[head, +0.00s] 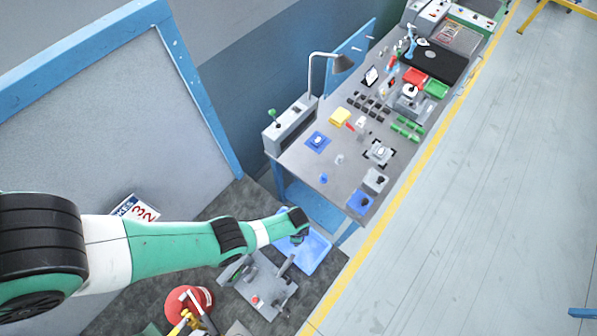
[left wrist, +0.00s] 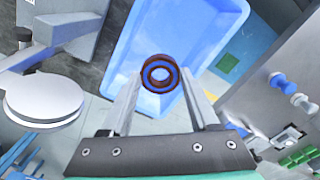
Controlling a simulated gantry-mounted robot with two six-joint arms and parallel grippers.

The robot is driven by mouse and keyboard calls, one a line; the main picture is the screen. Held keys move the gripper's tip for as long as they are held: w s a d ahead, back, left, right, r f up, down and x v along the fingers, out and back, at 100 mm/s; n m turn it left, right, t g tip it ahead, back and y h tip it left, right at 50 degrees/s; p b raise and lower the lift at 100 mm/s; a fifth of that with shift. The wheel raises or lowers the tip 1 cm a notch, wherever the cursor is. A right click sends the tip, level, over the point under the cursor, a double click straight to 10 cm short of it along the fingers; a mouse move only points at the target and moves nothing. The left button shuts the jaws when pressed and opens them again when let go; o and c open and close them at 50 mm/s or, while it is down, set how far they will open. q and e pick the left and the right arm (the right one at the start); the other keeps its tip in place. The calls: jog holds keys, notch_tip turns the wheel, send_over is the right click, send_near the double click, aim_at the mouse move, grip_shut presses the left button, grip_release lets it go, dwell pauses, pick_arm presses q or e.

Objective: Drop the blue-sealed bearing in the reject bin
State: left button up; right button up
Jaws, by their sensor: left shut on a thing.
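The blue-sealed bearing (left wrist: 160,73) is a small ring with a dark reddish rim and a blue face. In the left wrist view it sits between the two fingers of my left gripper (left wrist: 160,82), which is shut on it. A blue open bin (left wrist: 204,32) lies below and beyond the bearing and looks empty where I can see into it. In the head view the bin (head: 315,252) stands on the floor by the near end of the bench, and my left gripper (head: 299,236) is over its left part. The bearing is too small to make out there. My right gripper is not in view.
The grey bench (head: 300,165) with several small parts and a lamp (head: 342,62) runs to the upper right. A grey machine stand (head: 262,288) is beside the bin, with a red round object (head: 187,302) nearby. Open floor lies to the right.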

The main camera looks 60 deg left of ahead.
pick_arm(q)
jog(key=shift+w+d+r+m, duration=0.2)
jog(key=shift+w+d+m, duration=0.25)
jog(key=shift+d+m, duration=0.2)
jog(key=shift+s+a, duration=0.1)
jog(key=shift+n, duration=0.35)
notch_tip(320, 180, down, 12)
jog(key=b, duration=1.2)
jog(key=shift+f, duration=0.25)
jog(key=o, duration=1.4)
